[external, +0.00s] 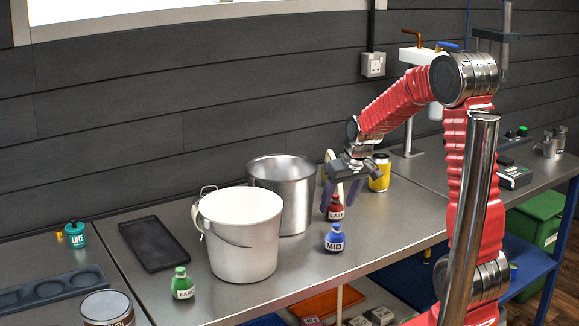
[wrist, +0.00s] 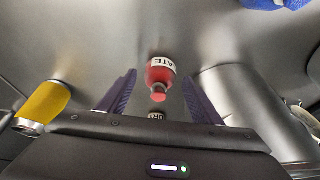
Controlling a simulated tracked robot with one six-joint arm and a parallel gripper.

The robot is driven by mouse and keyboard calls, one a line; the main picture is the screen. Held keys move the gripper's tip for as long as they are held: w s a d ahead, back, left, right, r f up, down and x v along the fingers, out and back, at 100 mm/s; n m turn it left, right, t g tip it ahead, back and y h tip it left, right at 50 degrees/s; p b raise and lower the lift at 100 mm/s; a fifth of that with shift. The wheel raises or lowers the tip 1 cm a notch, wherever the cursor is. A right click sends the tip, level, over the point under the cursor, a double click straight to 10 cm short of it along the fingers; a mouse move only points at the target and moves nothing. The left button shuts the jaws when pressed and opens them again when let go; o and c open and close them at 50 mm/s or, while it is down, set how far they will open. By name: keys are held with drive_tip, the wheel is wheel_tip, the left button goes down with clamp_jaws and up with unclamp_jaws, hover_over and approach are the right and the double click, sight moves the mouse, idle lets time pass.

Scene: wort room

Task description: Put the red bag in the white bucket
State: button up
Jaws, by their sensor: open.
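The red bag (external: 336,205), labelled LATE, stands on the metal worktop just behind the blue bag (external: 335,240). In the wrist view the red bag (wrist: 160,72) shows between my two purple fingers, with clear space on both sides. My gripper (external: 340,199) is open and points down over the red bag; in the wrist view my gripper (wrist: 159,78) holds nothing. The white bucket (external: 240,243) stands upright on the worktop to the left, its handle hanging on the outside. Its inner floor is hidden.
A steel pot (external: 290,185) stands between the bucket and my gripper, and a yellow can (external: 379,175) stands at the right. A green bag (external: 182,284), a black tray (external: 153,244) and a teal jar (external: 76,236) are at the left. The worktop's front right is clear.

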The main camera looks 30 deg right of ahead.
sight(338, 200)
drive_tip(key=shift+x, duration=1.5)
drive_tip(key=shift+c, duration=0.6)
drive_tip(key=c, duration=1.1)
drive_tip(key=shift+r, duration=0.1)
wheel_tip(338, 200, up, 10)
drive_tip(key=shift+f, duration=0.1)
